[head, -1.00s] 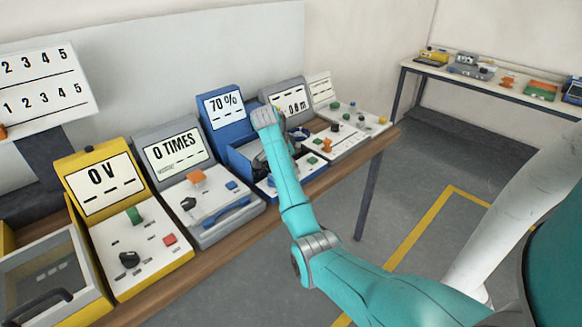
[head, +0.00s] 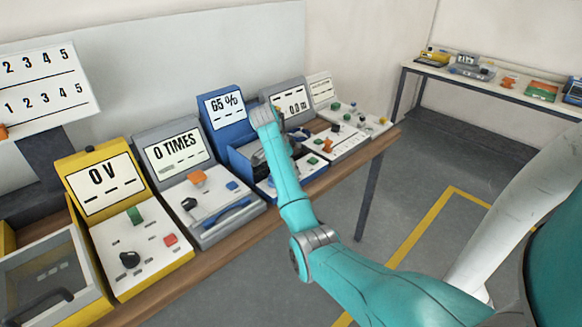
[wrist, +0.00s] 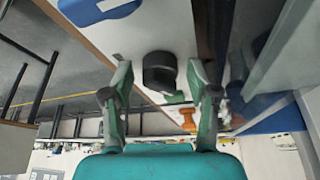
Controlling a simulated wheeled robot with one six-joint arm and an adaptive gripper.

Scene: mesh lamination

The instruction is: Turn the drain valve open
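The blue unit (head: 222,93) stands in the row on the bench, and its display (head: 225,106) reads 65 %. My gripper (wrist: 160,70) reaches down over its white panel, with its two green-grey fingers apart. A round black knob (wrist: 160,72), likely the drain valve, sits between the fingertips in the wrist view, with a visible gap on each side. I cannot tell how far the knob is turned. In the head view my arm hides most of this panel and the knob.
To the left stand a grey unit (head: 174,141) reading 0 TIMES and a yellow unit (head: 92,160) reading 0 V. Another grey unit (head: 284,88) stands close on the right. In the wrist view a blue wall (wrist: 270,115) rises near the right finger. The floor is clear.

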